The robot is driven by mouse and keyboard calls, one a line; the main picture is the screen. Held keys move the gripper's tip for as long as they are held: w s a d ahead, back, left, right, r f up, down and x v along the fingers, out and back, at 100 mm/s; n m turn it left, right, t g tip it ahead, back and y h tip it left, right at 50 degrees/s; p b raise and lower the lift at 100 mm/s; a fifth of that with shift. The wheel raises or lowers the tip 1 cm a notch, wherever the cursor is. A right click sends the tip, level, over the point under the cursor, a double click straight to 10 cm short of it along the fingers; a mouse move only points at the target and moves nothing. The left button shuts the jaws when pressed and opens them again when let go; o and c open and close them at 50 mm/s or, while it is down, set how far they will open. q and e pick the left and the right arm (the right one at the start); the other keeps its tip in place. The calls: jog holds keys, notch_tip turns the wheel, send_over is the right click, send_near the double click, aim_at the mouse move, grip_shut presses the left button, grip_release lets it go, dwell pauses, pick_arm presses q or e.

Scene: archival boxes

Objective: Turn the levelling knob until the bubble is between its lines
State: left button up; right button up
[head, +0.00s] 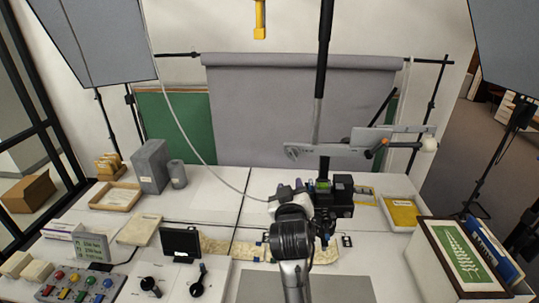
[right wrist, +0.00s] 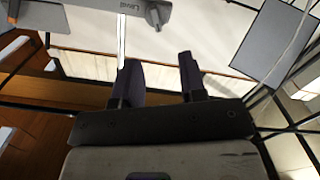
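My right gripper (head: 291,187) is in the middle of the head view, at the end of my arm coming up from the bottom. In the right wrist view its two dark fingers (right wrist: 161,78) stand apart with nothing between them. A pale bar (head: 345,154) is above and beyond it. In the right wrist view the bar (right wrist: 95,5) carries the word "Level" and a small grey knob (right wrist: 155,18) at its end, apart from the fingers. That knob end also shows in the head view (head: 293,152). I cannot make out the bubble or its lines. My left gripper is not in view.
A black camera-like device (head: 341,192) with a green patch stands just right of the gripper. A yellow-lined tray (head: 403,212) and a framed green picture (head: 460,255) are to the right. A control box with coloured buttons (head: 80,287) is front left. The back-left table is partly clear.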

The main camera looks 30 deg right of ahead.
aim_at(292, 157)
jog(key=shift+n, duration=0.4)
jog(key=p+x, duration=0.1)
jog(key=x, duration=0.3)
jog(key=r+p+x, duration=0.1)
jog(key=x, duration=0.2)
jog(key=p+x, duration=0.1)
jog(key=x, duration=0.3)
jog(key=shift+w+d+r+p, duration=0.2)
jog(key=shift+d+r+p, duration=0.05)
jog(key=shift+d+p, duration=0.05)
jog(key=shift+x, duration=0.9)
jog(key=shift+f, duration=0.1)
jog(key=shift+c, duration=0.4)
grip_shut()
